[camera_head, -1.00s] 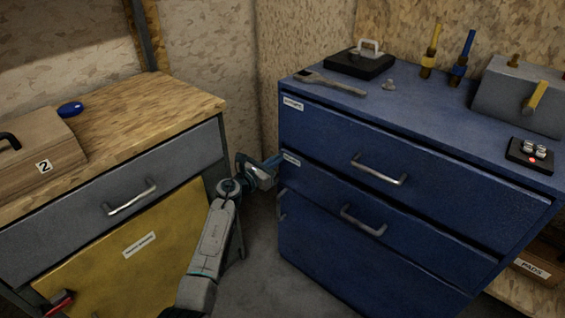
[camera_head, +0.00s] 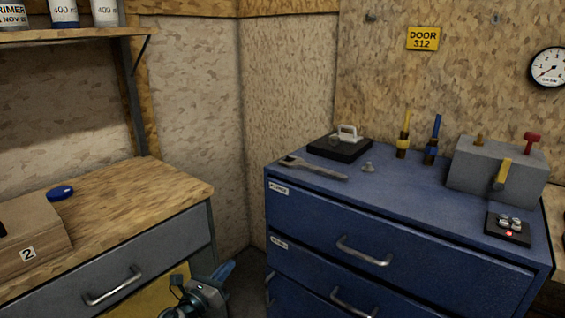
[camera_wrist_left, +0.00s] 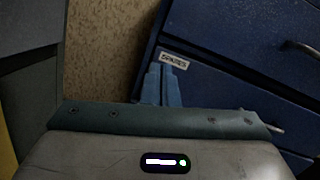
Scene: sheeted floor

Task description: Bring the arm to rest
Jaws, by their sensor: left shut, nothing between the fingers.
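My left gripper (camera_head: 224,270) is low in the head view, in the gap between the wooden-topped bench and the blue drawer cabinet. Its blue fingers are shut with nothing between them. In the left wrist view the closed fingers (camera_wrist_left: 161,84) point toward the cabinet's left front edge, beside a drawer label (camera_wrist_left: 174,60). Most of my left arm is below the head view's lower edge. My right gripper is not in view.
The blue cabinet (camera_head: 330,220) carries a wrench (camera_head: 312,168), a black case (camera_head: 340,149), two upright tools, a grey box with levers (camera_head: 497,172) and a small black tray (camera_head: 508,230). The bench (camera_head: 140,196) holds a wooden box (camera_head: 30,232) and a blue lid (camera_head: 60,193).

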